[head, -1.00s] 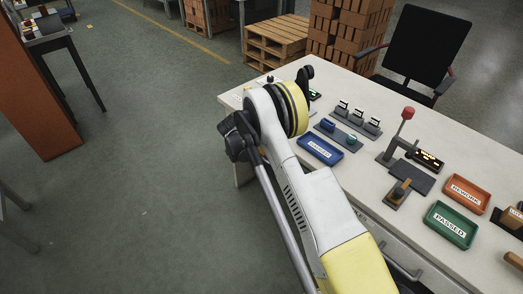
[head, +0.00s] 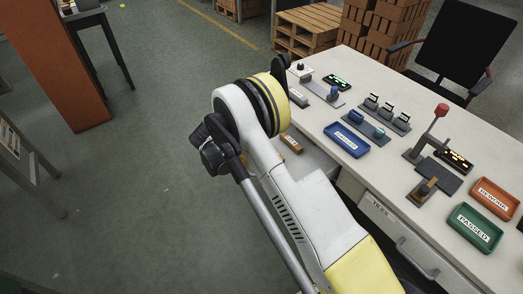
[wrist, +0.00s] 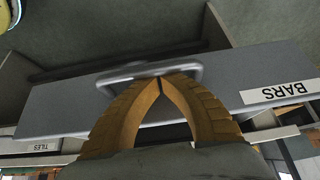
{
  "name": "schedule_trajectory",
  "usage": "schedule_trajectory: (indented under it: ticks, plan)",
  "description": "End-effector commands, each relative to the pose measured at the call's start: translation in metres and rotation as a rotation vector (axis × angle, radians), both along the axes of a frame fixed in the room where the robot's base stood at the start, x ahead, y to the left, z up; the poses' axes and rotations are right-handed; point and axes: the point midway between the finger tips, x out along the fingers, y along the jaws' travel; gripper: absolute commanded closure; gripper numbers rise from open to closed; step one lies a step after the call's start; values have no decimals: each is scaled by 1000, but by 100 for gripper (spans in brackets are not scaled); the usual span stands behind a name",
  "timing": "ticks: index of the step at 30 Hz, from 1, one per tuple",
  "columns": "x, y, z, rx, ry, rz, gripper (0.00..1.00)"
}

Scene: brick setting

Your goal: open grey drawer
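The grey drawer (wrist: 70,105) fills the middle of the wrist view, its front upside down with a BARS label (wrist: 275,92). In the head view its pale interior (head: 312,160) shows pulled out from under the table, left of the TILES drawer; its front is hidden behind my arm. The drawer's metal handle (wrist: 125,73) lies at my fingertips. My gripper (wrist: 160,80) has its two orange fingers together at the tips, on the handle; the exact contact is partly hidden. The gripper is hidden in the head view.
The TILES drawer (head: 385,212) is shut, with a bar handle. The white table (head: 335,178) carries blue, green and orange trays, and small fixtures. A brown block (head: 291,144) lies in the open drawer.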

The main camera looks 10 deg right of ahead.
Motion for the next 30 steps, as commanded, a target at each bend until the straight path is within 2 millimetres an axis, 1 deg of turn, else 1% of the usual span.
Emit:
schedule_trajectory:
  ticks: [1, 6, 12, 15, 19, 30]
  plan:
    - [-5, 14, 0, 1, 0, 4, 100]
    - [-20, 50, 0, 1, 0, 4, 100]
    - [-33, 80, 0, 1, 0, 1, 100]
    - [-37, 90, 0, 1, 0, 1, 100]
    - [-40, 97, 0, 1, 0, 0, 100]
    - [-42, 101, 0, 1, 0, -1, 100]
